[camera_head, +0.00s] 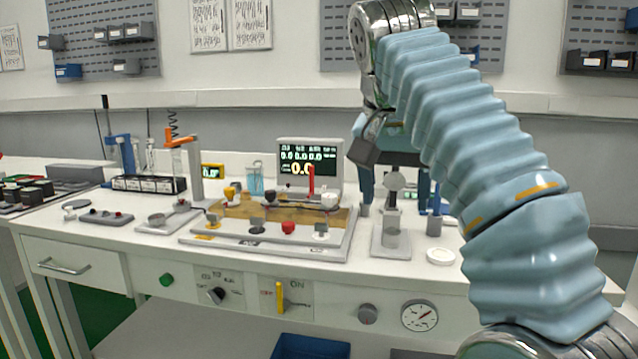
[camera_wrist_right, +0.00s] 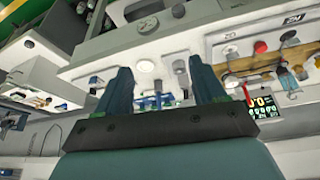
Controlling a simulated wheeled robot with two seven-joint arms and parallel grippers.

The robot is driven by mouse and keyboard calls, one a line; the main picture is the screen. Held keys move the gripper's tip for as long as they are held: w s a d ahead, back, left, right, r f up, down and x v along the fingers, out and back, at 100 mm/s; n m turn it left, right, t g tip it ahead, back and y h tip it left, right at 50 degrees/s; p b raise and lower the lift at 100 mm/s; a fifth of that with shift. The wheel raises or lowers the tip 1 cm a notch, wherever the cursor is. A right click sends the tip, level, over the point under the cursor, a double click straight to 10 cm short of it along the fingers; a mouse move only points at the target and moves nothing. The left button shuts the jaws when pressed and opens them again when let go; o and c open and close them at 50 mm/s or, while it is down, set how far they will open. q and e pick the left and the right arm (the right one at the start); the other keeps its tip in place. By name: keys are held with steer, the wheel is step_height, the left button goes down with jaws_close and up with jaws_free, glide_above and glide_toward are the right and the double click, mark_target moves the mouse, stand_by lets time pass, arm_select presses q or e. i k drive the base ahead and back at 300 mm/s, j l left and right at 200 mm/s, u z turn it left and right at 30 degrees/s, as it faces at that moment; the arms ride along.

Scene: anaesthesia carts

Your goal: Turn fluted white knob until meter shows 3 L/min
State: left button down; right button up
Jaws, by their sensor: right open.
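A white knob (camera_head: 330,198) sits at the back right of the wooden-topped board, beside an upright red lever (camera_head: 311,180). Fluting is too small to make out on either. The dark display (camera_head: 303,162) behind the board shows zeros, with a larger yellow 0.0; it also shows in the right wrist view (camera_wrist_right: 263,102). My right gripper (camera_head: 394,204) is open and empty, fingers pointing down, to the right of the board and apart from both knobs. The right wrist view also shows its two fingers (camera_wrist_right: 160,68). My left gripper is out of view.
A grey stand (camera_head: 391,242) with a round top is by my right fingers, with a grey cup (camera_head: 434,226) and a white disc (camera_head: 440,257) farther right. A round gauge (camera_head: 419,315) is on the bench front.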

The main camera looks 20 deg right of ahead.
mark_target(329, 201)
steer(key=i, duration=1.1)
steer(key=l, duration=0.5)
steer(key=k+l, duration=0.1)
steer(key=l, duration=0.4)
steer(key=u, duration=0.05)
